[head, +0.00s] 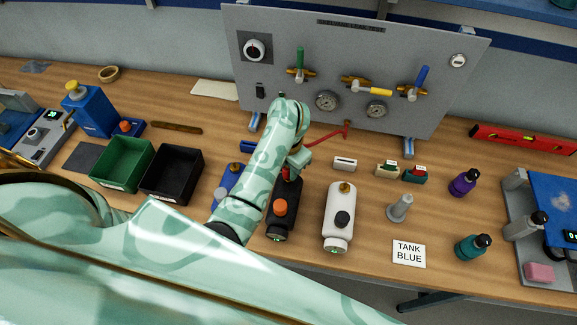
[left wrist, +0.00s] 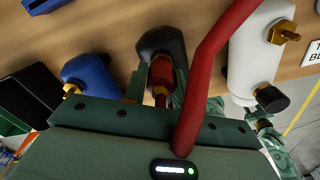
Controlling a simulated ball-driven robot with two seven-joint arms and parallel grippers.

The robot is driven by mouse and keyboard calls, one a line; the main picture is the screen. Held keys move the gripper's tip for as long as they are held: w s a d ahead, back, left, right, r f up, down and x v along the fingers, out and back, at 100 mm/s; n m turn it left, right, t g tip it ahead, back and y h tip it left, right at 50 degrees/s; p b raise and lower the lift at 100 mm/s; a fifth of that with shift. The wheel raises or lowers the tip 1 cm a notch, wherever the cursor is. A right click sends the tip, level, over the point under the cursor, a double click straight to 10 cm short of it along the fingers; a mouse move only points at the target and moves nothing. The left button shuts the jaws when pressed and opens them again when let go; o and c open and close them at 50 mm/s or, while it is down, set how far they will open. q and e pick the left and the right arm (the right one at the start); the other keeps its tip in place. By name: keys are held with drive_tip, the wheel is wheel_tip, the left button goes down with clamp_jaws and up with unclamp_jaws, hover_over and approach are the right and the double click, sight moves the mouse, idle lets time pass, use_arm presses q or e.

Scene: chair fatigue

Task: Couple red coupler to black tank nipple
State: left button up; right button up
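The black tank (head: 277,227), with an orange cap, stands on the bench and also shows in the left wrist view (left wrist: 160,40). Its nipple is hidden behind my left gripper (head: 297,163) and the coupler. My left gripper (left wrist: 160,78) is over the tank's far end, its fingers closed around the red coupler (left wrist: 166,70). A red hose (head: 329,135) runs from the gripper toward the panel. It also crosses the left wrist view (left wrist: 208,55). I cannot tell whether the coupler is seated on the nipple. My right gripper is not in view.
A white tank (head: 334,228) with a brass nipple stands close on the right. A blue tank (head: 228,181) stands on the left, partly behind my arm. A panel (head: 340,60) with valves and gauges stands behind. Black (head: 150,192) and green (head: 104,176) bins lie left.

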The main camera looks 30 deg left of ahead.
use_arm(q)
drive_tip(key=o, duration=0.4)
drive_tip(key=shift+w+d, duration=0.1)
drive_tip(key=shift+d, duration=0.15)
drive_tip(key=shift+o, duration=0.2)
drive_tip(key=shift+r, duration=0.15)
